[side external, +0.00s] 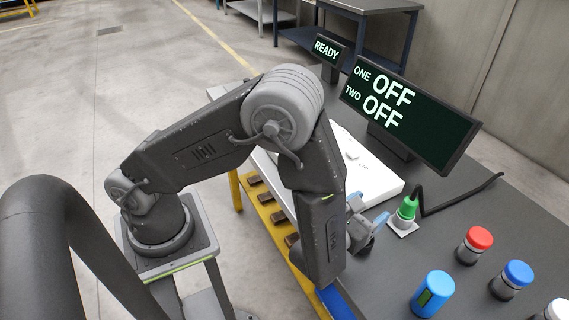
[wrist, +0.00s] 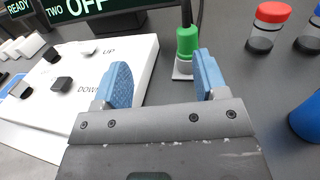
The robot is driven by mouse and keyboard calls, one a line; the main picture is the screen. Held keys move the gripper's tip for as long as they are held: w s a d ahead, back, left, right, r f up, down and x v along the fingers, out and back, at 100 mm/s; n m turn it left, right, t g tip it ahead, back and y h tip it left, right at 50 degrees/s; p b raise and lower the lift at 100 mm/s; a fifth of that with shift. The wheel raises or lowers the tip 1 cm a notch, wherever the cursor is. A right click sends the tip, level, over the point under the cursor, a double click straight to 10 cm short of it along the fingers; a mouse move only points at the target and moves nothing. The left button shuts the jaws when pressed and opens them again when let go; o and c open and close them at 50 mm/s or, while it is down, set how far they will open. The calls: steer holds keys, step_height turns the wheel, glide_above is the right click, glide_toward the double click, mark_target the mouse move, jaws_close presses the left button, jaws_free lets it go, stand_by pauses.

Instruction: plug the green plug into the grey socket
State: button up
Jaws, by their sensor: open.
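The green plug (side external: 408,208) stands upright on the table with a black cable rising from its top. It also shows in the wrist view (wrist: 187,41). Directly under it is the light grey, square-based socket (side external: 403,228), also in the wrist view (wrist: 182,70). The plug meets the socket, but I cannot tell how deep it sits. My gripper (side external: 368,214) is open and empty, a little left of the plug in the side view. In the wrist view its blue fingers (wrist: 163,72) are apart, and the plug shows beyond them, nearer the right finger.
A white panel (side external: 372,184) with UP and DOWN labels lies left of the plug. A display (side external: 410,115) reads ONE OFF, TWO OFF; a small one (side external: 326,50) reads READY. Red-capped (side external: 474,246) and blue-capped (side external: 511,280) jars and a blue cylinder (side external: 432,294) stand nearby.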

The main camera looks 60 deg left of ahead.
steer(key=f, duration=0.2)
steer(key=d+f, duration=0.1)
steer(key=f, duration=0.2)
steer(key=shift+d, duration=0.15)
steer(key=s, duration=0.2)
steer(key=s+d, duration=0.1)
steer(key=s, duration=0.4)
steer(key=shift+s+d, duration=0.15)
steer(key=shift+d, duration=0.15)
steer(key=s+a+r+n+g+y, duration=0.2)
steer(key=a+r+n+g+y, duration=0.2)
steer(key=a+r+n+g, duration=0.2)
steer(key=s+a+r+n+g+y, duration=0.3)
steer(key=a+r+n+g, duration=0.4)
steer(key=a+n, duration=0.3)
steer(key=shift+s+n+g+y, duration=0.35)
steer(key=shift+n+y, duration=0.15)
steer(key=shift+n, duration=1.1)
steer(key=shift+a, duration=0.1)
steer(key=s+d+r+n+t+h, duration=0.1)
steer(key=s+r+n+h, duration=0.2)
steer(key=r+n+h, duration=0.2)
steer(key=s+d+r+n+h, duration=0.1)
steer(key=s+r+n+h, duration=0.2)
steer(key=r+n+h, duration=0.3)
steer(key=r+n, duration=0.1)
steer(key=n, duration=0.2)
steer(key=shift+s+d+r+n+t, duration=0.2)
steer(key=shift+s+d+n+t, duration=0.05)
steer(key=shift+n+t, duration=0.15)
